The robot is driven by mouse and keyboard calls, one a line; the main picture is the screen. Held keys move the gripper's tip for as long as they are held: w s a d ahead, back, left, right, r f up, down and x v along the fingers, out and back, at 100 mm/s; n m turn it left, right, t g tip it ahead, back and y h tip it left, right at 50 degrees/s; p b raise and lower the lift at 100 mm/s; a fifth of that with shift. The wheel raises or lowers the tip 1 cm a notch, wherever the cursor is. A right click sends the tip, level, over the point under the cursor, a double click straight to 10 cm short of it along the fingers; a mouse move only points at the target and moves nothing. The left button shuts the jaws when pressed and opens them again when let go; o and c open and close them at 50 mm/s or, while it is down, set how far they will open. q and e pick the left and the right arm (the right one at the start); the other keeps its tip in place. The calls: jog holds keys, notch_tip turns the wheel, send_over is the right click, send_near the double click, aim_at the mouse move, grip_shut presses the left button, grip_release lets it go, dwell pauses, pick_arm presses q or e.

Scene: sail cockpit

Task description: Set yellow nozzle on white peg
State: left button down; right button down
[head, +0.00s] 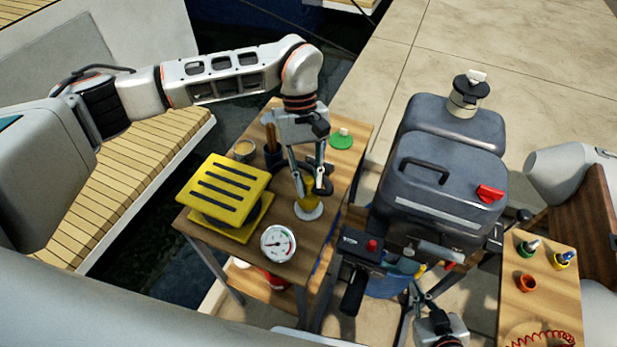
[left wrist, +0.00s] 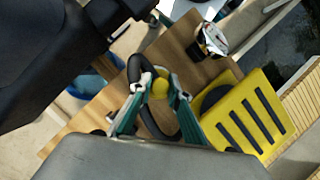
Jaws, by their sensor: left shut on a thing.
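The yellow nozzle (head: 313,198) is between the fingers of my left gripper (head: 308,182), which is shut on it above the wooden table. The left wrist view shows its rounded yellow part (left wrist: 160,88) between the fingertips. A white round base (head: 308,211) lies right below the nozzle; the peg itself is hidden, and I cannot tell whether the nozzle touches it. A black ring-like loop (left wrist: 134,70) surrounds the fingertips. My right gripper (head: 418,293) is low at the right, beside the grey engine; its finger opening is unclear.
On the wooden table (head: 345,165) are a yellow slotted block (head: 223,190), a round gauge (head: 278,243), a cup (head: 244,149) and a green disc (head: 341,140). The grey engine (head: 440,180) stands close at the right. A side table (head: 545,305) holds small coloured parts.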

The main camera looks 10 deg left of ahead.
aim_at(309, 194)
pick_arm(q)
jog(key=shift+f+b, duration=0.3)
jog(key=shift+f, duration=0.6)
dwell(0.8)
jog(key=shift+f+b, duration=0.6)
jog(key=shift+b, duration=0.05)
dwell(0.3)
jog(key=c, duration=2.2)
grip_release()
jog(key=shift+r, duration=0.1)
